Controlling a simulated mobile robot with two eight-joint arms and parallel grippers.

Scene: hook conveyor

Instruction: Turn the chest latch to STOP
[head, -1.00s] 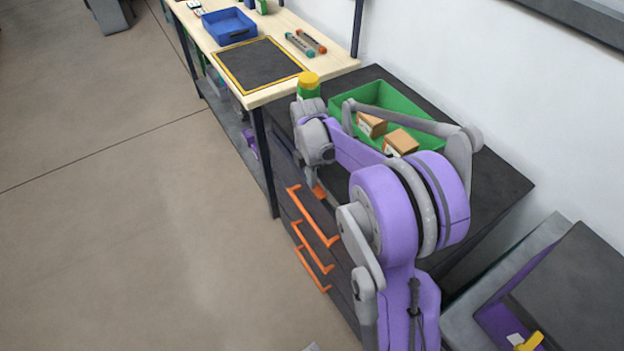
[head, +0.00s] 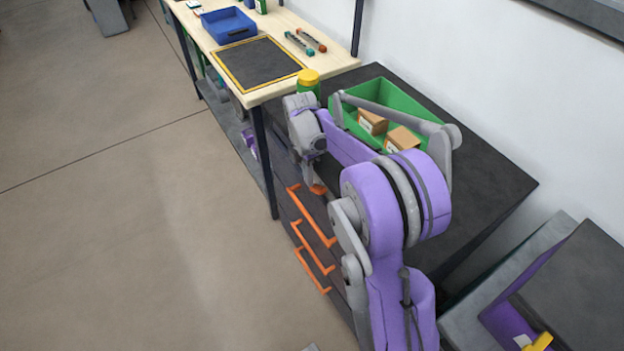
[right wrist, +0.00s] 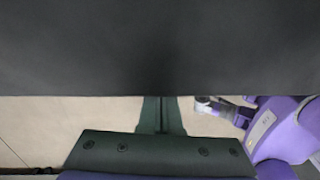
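The dark chest (head: 480,195) stands along the wall, with orange drawer handles (head: 313,255) on its front. A small orange piece (head: 318,189) shows at the front's upper edge, beside my gripper; it may be the latch, but its setting and any STOP mark cannot be read. My right gripper (head: 309,181) points down at that front edge, close to the orange piece; contact cannot be told. In the right wrist view its two dark fingers (right wrist: 162,115) lie close together, with their tips hidden at a dark surface. My left gripper is out of view.
On the chest top stand a green bin (head: 385,97) with brown boxes (head: 402,140) and a yellow-lidded green jar (head: 309,80). A wooden workbench (head: 335,68) adjoins behind. A dark unit with a yellow part (head: 540,342) stands at lower right. The floor at left is clear.

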